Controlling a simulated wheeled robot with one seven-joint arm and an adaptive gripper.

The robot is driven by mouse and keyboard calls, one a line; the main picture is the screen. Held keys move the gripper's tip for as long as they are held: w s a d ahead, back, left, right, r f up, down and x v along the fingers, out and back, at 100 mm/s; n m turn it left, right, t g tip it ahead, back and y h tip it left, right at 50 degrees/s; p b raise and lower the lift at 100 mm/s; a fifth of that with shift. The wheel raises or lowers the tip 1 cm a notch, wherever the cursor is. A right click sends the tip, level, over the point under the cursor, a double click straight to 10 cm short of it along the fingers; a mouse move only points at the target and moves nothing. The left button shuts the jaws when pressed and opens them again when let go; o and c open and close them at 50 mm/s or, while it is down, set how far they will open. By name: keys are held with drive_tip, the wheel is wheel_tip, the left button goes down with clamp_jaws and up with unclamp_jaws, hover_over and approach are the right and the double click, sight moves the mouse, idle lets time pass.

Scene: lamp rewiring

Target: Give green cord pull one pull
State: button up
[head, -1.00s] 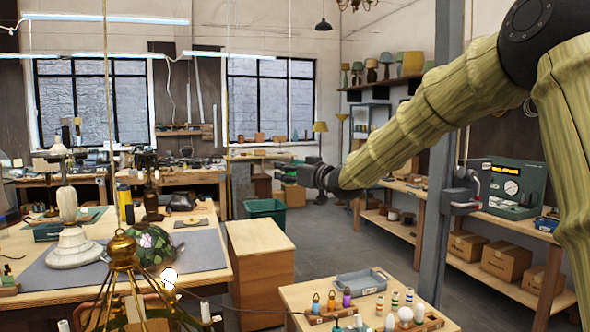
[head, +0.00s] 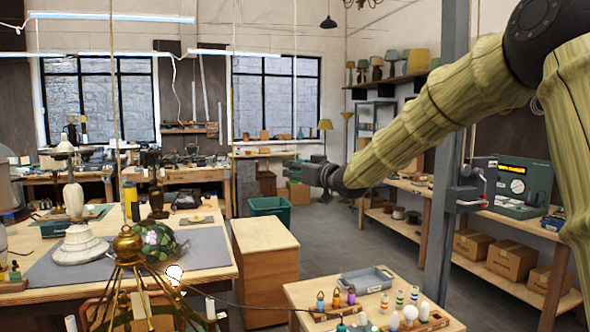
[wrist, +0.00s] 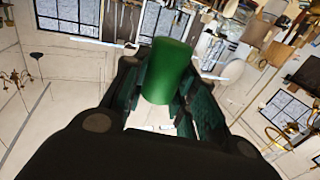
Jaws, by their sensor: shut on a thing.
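The green cord pull (wrist: 168,72) is a smooth green cylinder. In the wrist view it stands between the two dark fingers of my gripper (wrist: 165,98), which are shut on it. In the head view my gripper (head: 296,172) is held out to the left at the end of the arm, in mid-air in the middle of the room. There the pull is too small to make out clearly between the fingers. A thin pale cord (head: 295,100) hangs down from above toward my gripper.
A wooden table with a tray (head: 367,280) and small bottles stands low in front. A workbench with a white lamp base (head: 74,205) and a brass lamp frame (head: 128,245) is at left. A grey post (head: 440,200) stands at right. A green bin (head: 268,210) is on the floor behind.

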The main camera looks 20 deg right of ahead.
drive_tip(key=shift+f+b, duration=0.55)
drive_tip(key=shift+f, duration=0.6)
drive_tip(key=shift+r, duration=0.1)
drive_tip(key=shift+r+p, duration=1.05)
drive_tip(key=shift+r, duration=0.15)
drive_tip(key=o, duration=1)
drive_tip(key=shift+o, duration=0.2)
